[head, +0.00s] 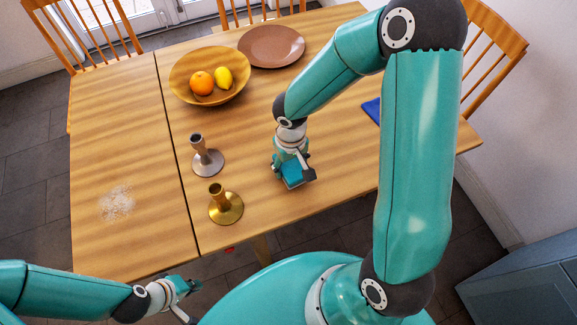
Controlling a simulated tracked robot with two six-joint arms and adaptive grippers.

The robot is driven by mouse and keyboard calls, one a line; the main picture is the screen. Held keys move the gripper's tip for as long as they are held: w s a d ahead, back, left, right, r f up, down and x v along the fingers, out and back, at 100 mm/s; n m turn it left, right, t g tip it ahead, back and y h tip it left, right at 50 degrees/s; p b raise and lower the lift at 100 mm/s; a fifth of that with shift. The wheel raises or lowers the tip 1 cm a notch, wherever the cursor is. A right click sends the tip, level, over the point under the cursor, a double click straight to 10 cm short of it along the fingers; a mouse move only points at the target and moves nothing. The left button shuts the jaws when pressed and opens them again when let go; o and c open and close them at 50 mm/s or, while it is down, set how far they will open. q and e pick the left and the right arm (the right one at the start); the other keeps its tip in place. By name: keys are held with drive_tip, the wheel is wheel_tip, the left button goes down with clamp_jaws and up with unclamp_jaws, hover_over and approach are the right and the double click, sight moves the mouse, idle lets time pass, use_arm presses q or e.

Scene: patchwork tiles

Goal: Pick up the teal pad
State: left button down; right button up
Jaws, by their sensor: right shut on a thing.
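The teal pad (293,183) is at the wooden table's near middle, right of two candlesticks. My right gripper (294,173) comes down over it from above and is shut on it. The gripper hides part of the pad, and I cannot tell whether the pad touches the tabletop. My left gripper (190,300) is low at the bottom left, off the table's near edge. Its fingers are apart, with nothing seen between them.
A silver candlestick (208,161) and a brass one (226,208) stand nearby. Behind are a fruit bowl (181,88) and brown plate (271,47). White crumbs (117,203) lie left. A blue item (372,109) is partly hidden by my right arm.

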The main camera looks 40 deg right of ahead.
sight(291, 164)
wheel_tip(291, 164, up, 18)
drive_tip(key=shift+r+p, duration=0.25)
drive_tip(key=shift+p, duration=0.15)
